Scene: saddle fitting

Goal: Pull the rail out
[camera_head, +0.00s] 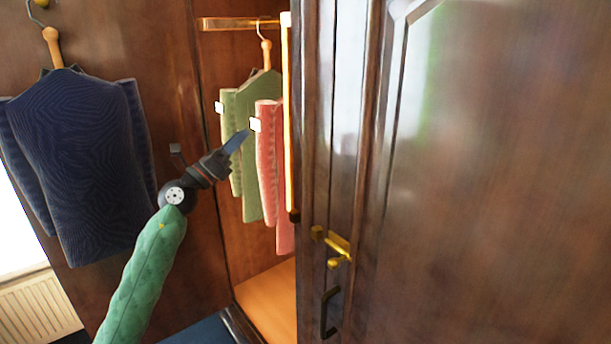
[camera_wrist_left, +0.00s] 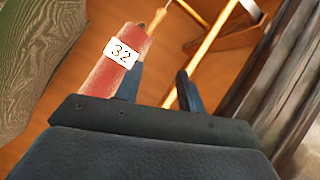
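The rail (camera_head: 240,23) is a copper-coloured bar at the top of the wardrobe opening. A hanger hook hangs from it, carrying a green garment (camera_head: 262,95) and a pink-red garment (camera_head: 266,150), with white tags. My left gripper (camera_head: 240,141) is well below the rail, in front of these garments. In the left wrist view its two dark blue fingers (camera_wrist_left: 160,88) stand apart with nothing clearly held between them. The pink-red garment (camera_wrist_left: 105,78), tagged 32, lies close beside or behind the left finger; I cannot tell whether they touch. My right gripper is out of view.
A dark wooden door (camera_head: 480,190) with brass and black handles fills the right side. A bright upright strip (camera_head: 289,120) edges the opening. A navy garment (camera_head: 85,150) hangs outside at left. The wardrobe floor (camera_head: 268,300) looks clear.

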